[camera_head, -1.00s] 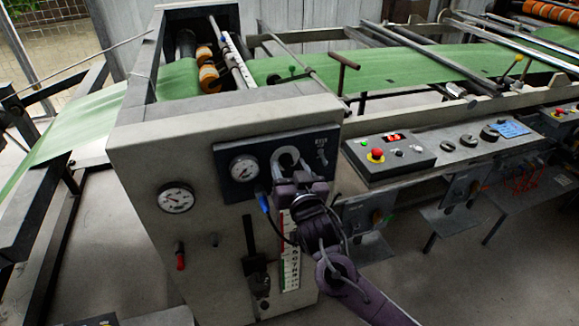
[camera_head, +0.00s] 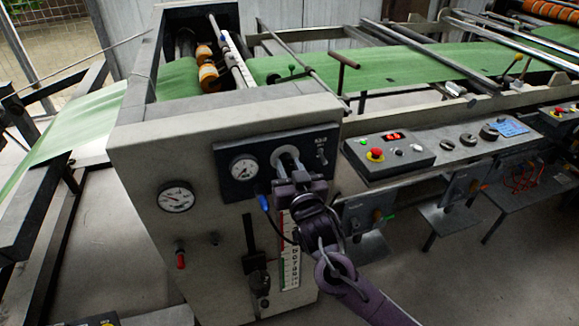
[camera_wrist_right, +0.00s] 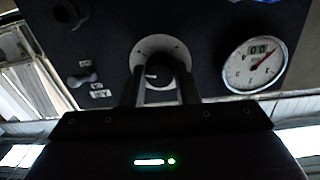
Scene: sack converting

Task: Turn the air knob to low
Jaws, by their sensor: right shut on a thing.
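The air knob (camera_wrist_right: 159,74) is a dark round knob with a white mark, on a pale round plate (camera_wrist_right: 177,45) in the right wrist view. In the head view the plate (camera_head: 290,152) is on the dark panel of the grey machine, and the gripper mostly hides the knob. My right gripper (camera_head: 287,166) reaches the panel from below and is shut on the knob. Its two fingers stand on either side of the knob in the right wrist view (camera_wrist_right: 158,90). My left gripper is not in view.
A round gauge (camera_head: 244,168) is left of the knob, and a small toggle (camera_head: 322,157) is to its right. Another gauge (camera_head: 176,197) is on the grey cabinet. A control box (camera_head: 388,153) with a red button stands to the right. Green sheet (camera_head: 400,66) runs behind.

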